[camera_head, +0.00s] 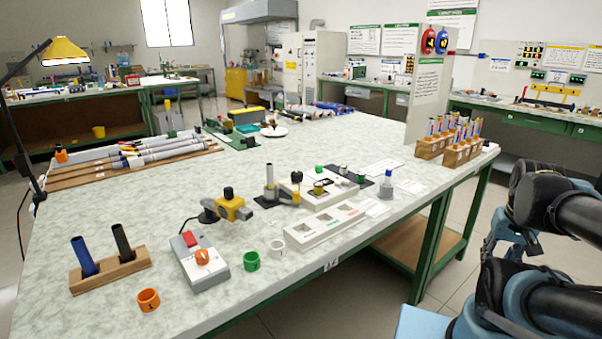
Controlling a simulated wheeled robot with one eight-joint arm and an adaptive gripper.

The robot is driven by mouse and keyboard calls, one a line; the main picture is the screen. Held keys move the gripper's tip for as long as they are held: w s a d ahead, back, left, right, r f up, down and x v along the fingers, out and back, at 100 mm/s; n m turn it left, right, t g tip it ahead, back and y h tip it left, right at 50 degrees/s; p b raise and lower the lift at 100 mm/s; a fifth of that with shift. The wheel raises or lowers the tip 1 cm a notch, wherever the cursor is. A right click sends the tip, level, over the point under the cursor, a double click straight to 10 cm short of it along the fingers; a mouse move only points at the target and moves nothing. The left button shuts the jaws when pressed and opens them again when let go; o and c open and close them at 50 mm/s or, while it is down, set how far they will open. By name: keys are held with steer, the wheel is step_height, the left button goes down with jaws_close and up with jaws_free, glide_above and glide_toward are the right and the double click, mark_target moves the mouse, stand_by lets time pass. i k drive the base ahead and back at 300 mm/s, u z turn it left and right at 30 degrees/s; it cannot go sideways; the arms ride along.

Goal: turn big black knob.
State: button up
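A black knob (228,192) stands on top of a small yellow device (234,209) on the near half of the table. It is the largest black knob-like part I can make out, but the device's details are small. A grey box (203,272) in front of it carries a red switch (190,239) and an orange knob (202,257). My arm's blue and black links show at the right edge, beyond the table's side and well apart from the knob. I cannot make out my gripper's fingers in this view.
The marbled table (130,205) has clear patches at left and centre. A wooden block (112,274) holds a blue and a black rod. Orange (148,300), green (252,261) and white rings (277,248) lie near the front edge. A white tray (325,226) sits right.

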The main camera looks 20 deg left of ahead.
mark_target(296, 176)
steer(key=k, duration=0.9)
steer(key=u, duration=0.4)
steer(key=i, duration=1)
steer(key=u, duration=0.05)
